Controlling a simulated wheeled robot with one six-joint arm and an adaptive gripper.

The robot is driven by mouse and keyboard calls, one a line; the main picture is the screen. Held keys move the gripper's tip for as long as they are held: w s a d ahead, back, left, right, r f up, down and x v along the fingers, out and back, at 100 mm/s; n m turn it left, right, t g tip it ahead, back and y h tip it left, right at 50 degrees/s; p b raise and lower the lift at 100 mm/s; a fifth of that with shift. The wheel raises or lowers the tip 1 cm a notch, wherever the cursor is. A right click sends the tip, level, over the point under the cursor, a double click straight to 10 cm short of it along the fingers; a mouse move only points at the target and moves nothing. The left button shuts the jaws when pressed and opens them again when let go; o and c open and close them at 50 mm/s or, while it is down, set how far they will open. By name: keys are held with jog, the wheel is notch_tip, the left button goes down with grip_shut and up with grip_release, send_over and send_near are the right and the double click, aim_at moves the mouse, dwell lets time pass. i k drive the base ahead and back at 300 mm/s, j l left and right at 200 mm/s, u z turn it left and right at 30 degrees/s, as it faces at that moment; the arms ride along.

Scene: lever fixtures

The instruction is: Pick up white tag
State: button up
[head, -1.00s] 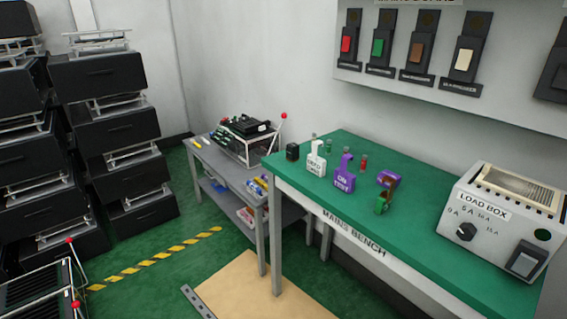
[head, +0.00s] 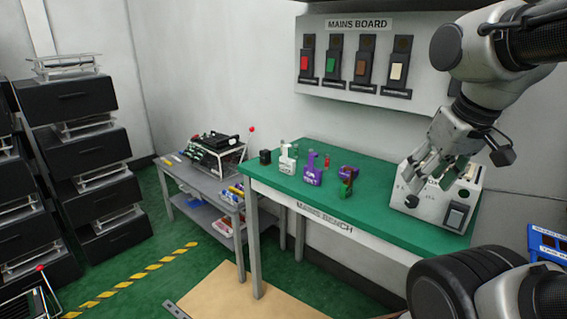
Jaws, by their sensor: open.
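The white tag (head: 287,160) stands upright on the green top of the mains bench (head: 390,232), toward its left end. It has dark lettering, too small to read now. A purple tag (head: 312,171) stands just to its right. My gripper (head: 432,178) is open and empty in front of the load box, well to the right of the white tag and apart from it. The fingers point down and left. Nothing hides the white tag.
Near the white tag are a black block (head: 265,157), a small red item (head: 326,160), and a purple, brown and green cluster (head: 346,180). The load box (head: 462,205) fills the bench's right end. The mains board (head: 352,62) hangs above. A grey side table (head: 190,180) stands left.

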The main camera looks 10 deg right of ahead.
aim_at(287, 165)
jog(key=i+j+z, duration=0.25)
jog(key=j, duration=0.4)
jog(key=i+j+z, duration=0.3)
jog(key=j, duration=0.45)
